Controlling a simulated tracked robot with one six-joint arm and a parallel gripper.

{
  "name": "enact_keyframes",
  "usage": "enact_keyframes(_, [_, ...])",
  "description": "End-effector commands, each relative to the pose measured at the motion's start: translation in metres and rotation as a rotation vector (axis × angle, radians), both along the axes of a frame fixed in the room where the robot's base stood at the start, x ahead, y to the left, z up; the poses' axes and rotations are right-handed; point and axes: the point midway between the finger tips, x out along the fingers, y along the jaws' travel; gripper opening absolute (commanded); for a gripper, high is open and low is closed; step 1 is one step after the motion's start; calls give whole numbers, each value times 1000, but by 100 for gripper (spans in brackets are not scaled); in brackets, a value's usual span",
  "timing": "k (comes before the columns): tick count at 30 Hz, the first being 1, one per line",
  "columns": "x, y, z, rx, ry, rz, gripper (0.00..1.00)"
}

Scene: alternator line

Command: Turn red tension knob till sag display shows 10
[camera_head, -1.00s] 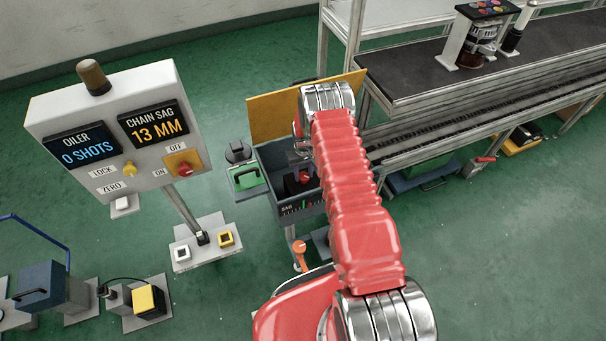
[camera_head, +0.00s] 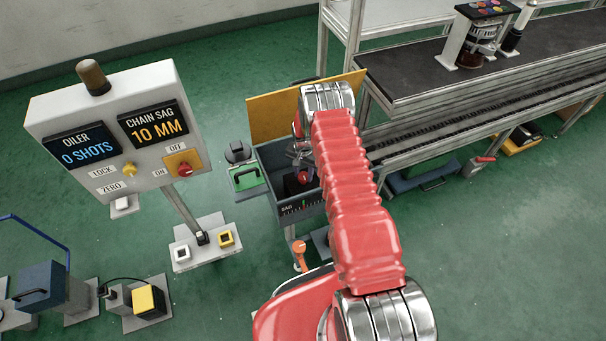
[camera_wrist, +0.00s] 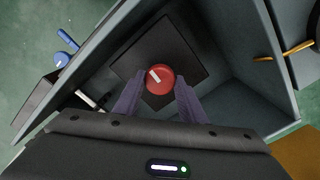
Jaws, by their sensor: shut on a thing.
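The red tension knob (camera_wrist: 160,79) sits on a dark square plate inside the grey open box, with a white pointer mark toward its upper left in the wrist view. My gripper (camera_wrist: 160,96) reaches into the box and is shut on the knob, one finger at each side. In the head view the knob (camera_head: 304,176) shows partly, beside my arm. The chain sag display (camera_head: 153,126) on the white panel reads 10 MM. A sag scale (camera_head: 300,209) with a green mark is on the box front.
The grey box (camera_wrist: 262,100) has walls close around my gripper, and its yellow lid (camera_head: 280,108) stands open behind. The white panel (camera_head: 60,117) also shows the oiler at 0 shots. A conveyor (camera_head: 440,75) runs at the right. Green floor is clear at lower right.

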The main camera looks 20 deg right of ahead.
Motion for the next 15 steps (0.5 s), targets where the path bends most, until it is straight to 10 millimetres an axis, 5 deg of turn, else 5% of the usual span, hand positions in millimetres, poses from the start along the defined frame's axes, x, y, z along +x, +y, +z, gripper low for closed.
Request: enact_keyframes(15, [0, 1, 0, 1, 1, -35, 15])
